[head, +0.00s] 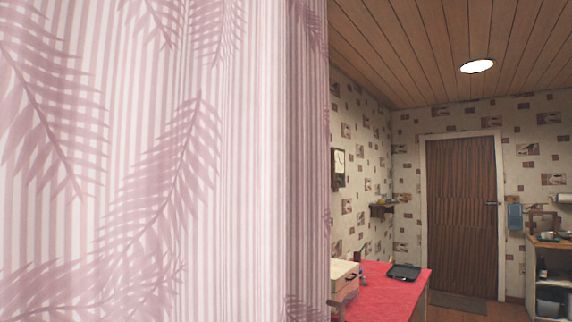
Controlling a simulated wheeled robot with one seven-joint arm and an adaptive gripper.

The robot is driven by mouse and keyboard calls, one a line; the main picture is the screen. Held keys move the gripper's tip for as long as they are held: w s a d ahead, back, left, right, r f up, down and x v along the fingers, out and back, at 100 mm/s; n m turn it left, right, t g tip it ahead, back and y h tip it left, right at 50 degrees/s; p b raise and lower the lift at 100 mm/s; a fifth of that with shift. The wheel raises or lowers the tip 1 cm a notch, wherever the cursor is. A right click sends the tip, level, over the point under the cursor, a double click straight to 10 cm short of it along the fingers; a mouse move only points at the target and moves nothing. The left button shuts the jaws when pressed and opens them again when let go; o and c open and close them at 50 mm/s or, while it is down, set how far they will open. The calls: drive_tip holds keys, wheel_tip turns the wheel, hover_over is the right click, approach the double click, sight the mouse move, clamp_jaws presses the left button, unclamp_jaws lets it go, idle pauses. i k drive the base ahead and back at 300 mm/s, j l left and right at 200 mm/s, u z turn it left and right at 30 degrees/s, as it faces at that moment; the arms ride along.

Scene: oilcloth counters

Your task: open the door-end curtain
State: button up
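A pink and white striped curtain (140,160) with leaf patterns fills the left half of the head view, very close to me. It hangs in soft folds and its right edge runs from top to bottom a little right of the middle. Its top and bottom lie outside the view. A brown wooden door (462,215) in a white frame stands shut at the far end of the room. My gripper is not in view.
A counter with a red cloth (390,298) stands right of the curtain, bearing a dark tray (404,272) and a cream box (345,274). A wooden unit (550,243) stands at the far right. Open room lies between the counter and that unit, with a mat (458,302) before the door.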

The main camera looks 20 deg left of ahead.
sight(161, 160)
drive_tip(key=u, duration=1.15)
drive_tip(key=i+l, duration=0.2)
drive_tip(key=i, duration=0.2)
